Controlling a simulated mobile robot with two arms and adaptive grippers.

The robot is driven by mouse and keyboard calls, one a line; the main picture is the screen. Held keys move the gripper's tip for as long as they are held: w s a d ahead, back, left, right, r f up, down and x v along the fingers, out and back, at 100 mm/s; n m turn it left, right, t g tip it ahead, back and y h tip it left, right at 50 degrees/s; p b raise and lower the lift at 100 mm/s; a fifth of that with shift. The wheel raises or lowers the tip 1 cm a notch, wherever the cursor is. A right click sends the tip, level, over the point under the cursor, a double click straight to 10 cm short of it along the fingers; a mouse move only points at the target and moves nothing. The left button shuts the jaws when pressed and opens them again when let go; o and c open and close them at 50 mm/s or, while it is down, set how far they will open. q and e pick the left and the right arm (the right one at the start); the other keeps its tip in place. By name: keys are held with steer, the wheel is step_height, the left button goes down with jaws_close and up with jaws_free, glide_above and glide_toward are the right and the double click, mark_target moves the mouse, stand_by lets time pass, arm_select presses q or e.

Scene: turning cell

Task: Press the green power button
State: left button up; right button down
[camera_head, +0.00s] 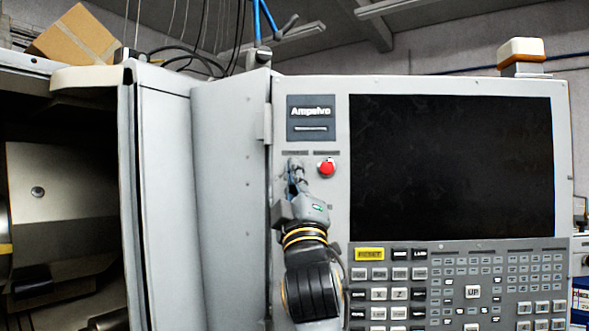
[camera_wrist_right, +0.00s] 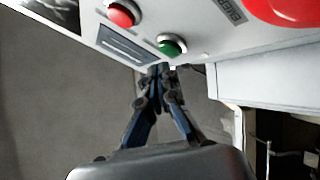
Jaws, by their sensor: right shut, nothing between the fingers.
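In the head view my right gripper (camera_head: 295,165) is in front of the panel, left of the red mushroom button (camera_head: 326,167) and below the Ampelvo sign. The green button is not visible in the head view, where the gripper covers that area. My left gripper is not in view.
A smaller red button (camera_wrist_right: 121,14) sits beside the green one. The large red mushroom button (camera_wrist_right: 280,8) is close on the other side. A black screen (camera_head: 450,165) and keypad (camera_head: 465,290) lie to the right. A machine opening (camera_head: 60,200) is at the left.

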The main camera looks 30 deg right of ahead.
steer(key=shift+w, duration=0.1)
stand_by(0.7)
steer(key=shift+w+d, duration=0.2)
steer(key=shift+d, duration=0.05)
steer(key=shift+w+d, duration=0.2)
steer(key=shift+w, duration=0.1)
stand_by(0.8)
steer(key=shift+s, duration=0.1)
steer(key=shift+s+a, duration=0.4)
steer(key=shift+s, duration=0.1)
stand_by(0.4)
steer(key=shift+s+a+p, duration=0.25)
steer(key=shift+s+a, duration=0.55)
steer(key=shift+s, duration=0.2)
steer(key=shift+s+a+p, duration=0.2)
steer(key=shift+s+a, duration=0.55)
steer(key=shift+s, duration=0.2)
